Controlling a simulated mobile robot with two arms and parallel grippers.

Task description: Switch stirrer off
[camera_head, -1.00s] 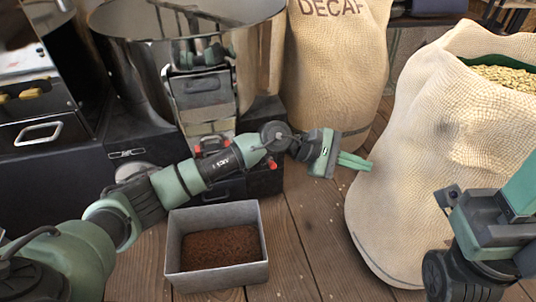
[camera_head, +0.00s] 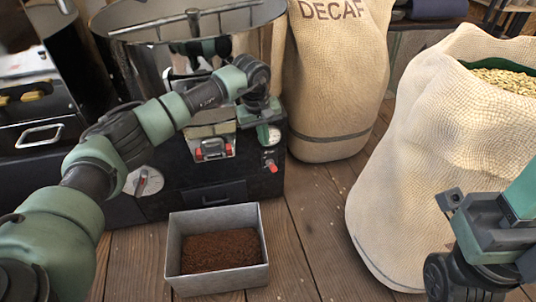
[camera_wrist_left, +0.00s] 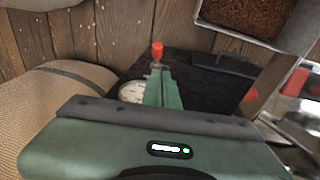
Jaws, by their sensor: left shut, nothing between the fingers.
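A small red-tipped lever (camera_head: 271,166) is on the front of the black roaster base (camera_head: 235,185), near its right end; it also shows in the wrist view (camera_wrist_left: 157,49). Which way it is set is hard to tell. My left gripper (camera_head: 265,138) points down just above the lever, its green fingers shut and empty. In the wrist view the fingertips (camera_wrist_left: 158,74) are close to the lever; contact is unclear. The large steel drum (camera_head: 135,65), with a bar across its top, stands above. My right gripper (camera_head: 455,205) is at the right edge, its fingers unclear.
A grey metal bin (camera_head: 218,281) of dark ground coffee stands on the floor before the base. A DECAF sack (camera_head: 335,80) and an open sack of beans (camera_head: 440,150) stand on the right. A red-handled hatch (camera_head: 212,150) is left of my gripper.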

